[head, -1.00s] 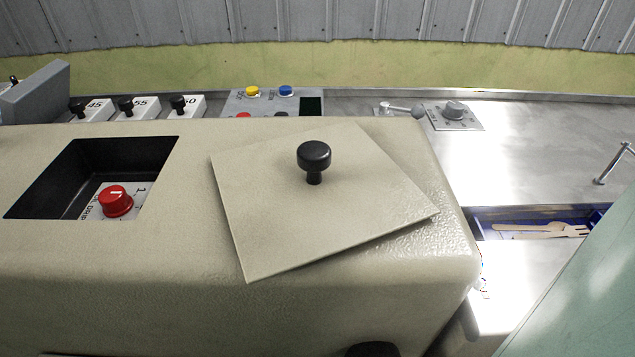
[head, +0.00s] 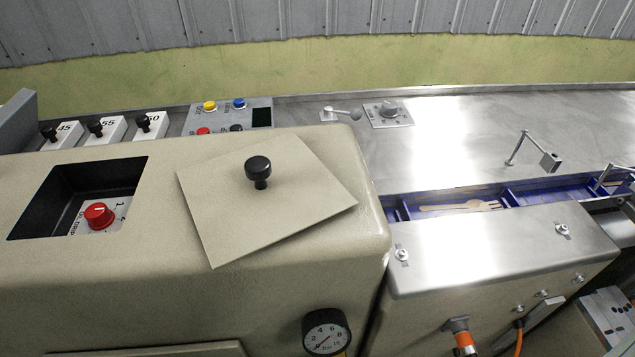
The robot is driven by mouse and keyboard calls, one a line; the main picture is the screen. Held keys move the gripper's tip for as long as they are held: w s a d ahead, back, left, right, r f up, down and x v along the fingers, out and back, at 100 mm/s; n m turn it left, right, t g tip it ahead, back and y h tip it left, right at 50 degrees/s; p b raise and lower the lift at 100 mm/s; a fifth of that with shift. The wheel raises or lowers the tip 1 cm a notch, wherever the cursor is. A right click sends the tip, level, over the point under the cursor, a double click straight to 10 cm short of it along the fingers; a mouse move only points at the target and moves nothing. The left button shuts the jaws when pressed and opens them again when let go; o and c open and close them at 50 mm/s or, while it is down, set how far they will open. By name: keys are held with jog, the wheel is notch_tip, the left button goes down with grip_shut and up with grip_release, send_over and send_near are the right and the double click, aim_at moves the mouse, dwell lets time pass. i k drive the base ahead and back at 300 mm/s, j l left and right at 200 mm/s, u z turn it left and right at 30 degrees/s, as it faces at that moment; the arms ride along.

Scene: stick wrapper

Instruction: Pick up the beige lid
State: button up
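The beige lid (head: 300,208) is a flat square plate with a black round knob (head: 258,171) standing up from it. It lies turned at an angle on top of the beige machine housing (head: 130,268), near the housing's right end. To its left is a dark rectangular opening (head: 60,192) with a red knob (head: 98,215) inside. The lid lies apart from this opening. My gripper is not in view, and nothing touches the lid.
A panel of coloured buttons (head: 232,114) and several numbered white blocks (head: 100,131) stand behind the housing. A pressure gauge (head: 326,331) is on its front. At right are a blue channel (head: 520,196) with wooden forks and a thin metal bracket (head: 530,152).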

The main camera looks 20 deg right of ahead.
aim_at(245, 201)
jog(key=k+j+z, duration=0.1)
jog(key=z, duration=0.3)
jog(key=k+j+z, duration=0.15)
jog(key=z, duration=0.3)
jog(key=k+j+z, duration=0.15)
jog(key=z, duration=0.25)
jog(key=k+j+z, duration=0.1)
jog(key=z, duration=0.25)
jog(key=k+j+z, duration=0.15)
jog(key=z, duration=0.2)
jog(key=k+j+z, duration=0.1)
jog(key=z, duration=0.25)
